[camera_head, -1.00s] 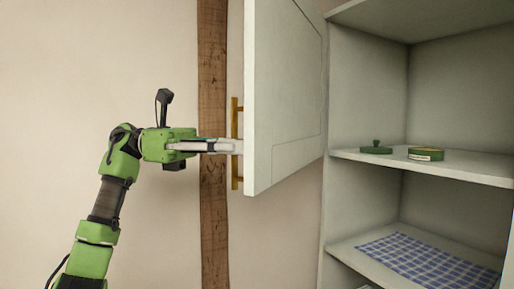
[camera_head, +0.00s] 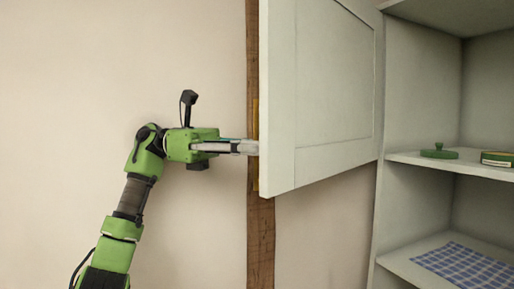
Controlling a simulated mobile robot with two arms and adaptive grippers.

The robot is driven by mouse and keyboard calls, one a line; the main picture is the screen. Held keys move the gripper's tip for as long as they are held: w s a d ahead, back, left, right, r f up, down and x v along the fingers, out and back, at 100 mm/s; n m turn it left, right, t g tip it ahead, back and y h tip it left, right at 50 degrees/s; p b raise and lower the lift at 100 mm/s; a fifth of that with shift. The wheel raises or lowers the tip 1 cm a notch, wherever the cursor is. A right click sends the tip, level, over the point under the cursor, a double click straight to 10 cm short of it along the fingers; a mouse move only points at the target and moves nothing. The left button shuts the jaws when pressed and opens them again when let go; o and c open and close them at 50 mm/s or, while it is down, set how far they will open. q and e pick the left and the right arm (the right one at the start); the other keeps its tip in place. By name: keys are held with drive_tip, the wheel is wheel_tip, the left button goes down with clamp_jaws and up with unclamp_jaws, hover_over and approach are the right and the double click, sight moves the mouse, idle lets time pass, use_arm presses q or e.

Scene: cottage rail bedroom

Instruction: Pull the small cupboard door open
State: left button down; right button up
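The small cupboard door (camera_head: 335,95) is a pale grey-green panel. It stands swung out wide from the cupboard (camera_head: 420,95), whose inside is exposed. A brass handle (camera_head: 256,118) shows as a thin strip behind the door's left edge; most of it is hidden by the door. My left gripper (camera_head: 250,147) reaches from the left to the handle. Its fingertips are hidden behind the door's edge, so I cannot see whether they are closed on the handle. My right gripper is not in view.
A wooden post (camera_head: 261,235) stands against the wall behind the door. The wall at left is bare.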

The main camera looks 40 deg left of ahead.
use_arm(q)
drive_tip(key=c, duration=2.2)
unclamp_jaws()
drive_tip(key=shift+a, duration=0.1)
drive_tip(key=shift+r, duration=0.1)
drive_tip(key=shift+r, duration=4.9)
